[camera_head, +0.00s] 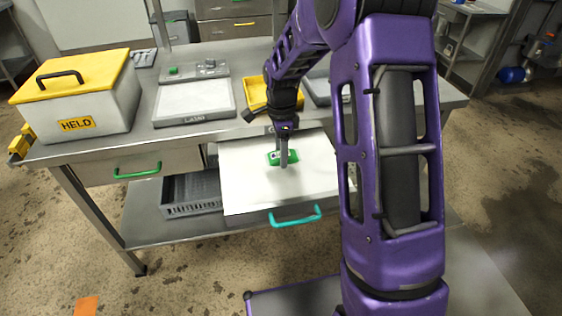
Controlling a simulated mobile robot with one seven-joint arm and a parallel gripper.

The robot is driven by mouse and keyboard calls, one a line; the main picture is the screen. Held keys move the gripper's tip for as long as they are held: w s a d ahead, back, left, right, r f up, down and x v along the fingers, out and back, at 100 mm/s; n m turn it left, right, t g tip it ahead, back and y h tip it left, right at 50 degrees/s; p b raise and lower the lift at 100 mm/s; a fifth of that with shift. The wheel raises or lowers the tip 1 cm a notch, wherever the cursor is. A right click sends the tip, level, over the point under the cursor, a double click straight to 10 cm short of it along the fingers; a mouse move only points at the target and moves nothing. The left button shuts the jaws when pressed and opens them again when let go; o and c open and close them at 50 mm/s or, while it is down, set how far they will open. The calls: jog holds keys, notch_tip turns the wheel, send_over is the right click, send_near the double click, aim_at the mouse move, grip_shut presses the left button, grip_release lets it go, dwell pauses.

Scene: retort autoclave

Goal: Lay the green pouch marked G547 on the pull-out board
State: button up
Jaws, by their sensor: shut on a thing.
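The pull-out board (245,190) is a white panel with a teal handle (295,216), slid out from the front of the steel table. My gripper (284,160) points down over the middle of the board and is shut on a small green pouch (275,158). The pouch shows a white mark, too small to read. It appears at or just above the board surface; I cannot tell if it touches. My fingers cover part of the pouch.
A white box with a yellow lid, marked HELD (88,95), stands at the table's left. A pale tray (195,103) and a yellow tray (256,92) lie behind the board. A green-handled drawer (138,171) is at left. A grey crate (190,209) sits on the lower shelf.

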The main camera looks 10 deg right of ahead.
jog(key=shift+f, duration=1.7)
jog(key=shift+f+b, duration=0.15)
jog(key=shift+b, duration=0.2)
jog(key=o, duration=0.8)
notch_tip(320, 180, up, 12)
jog(key=shift+r+p, duration=0.2)
jog(key=shift+p, duration=0.75)
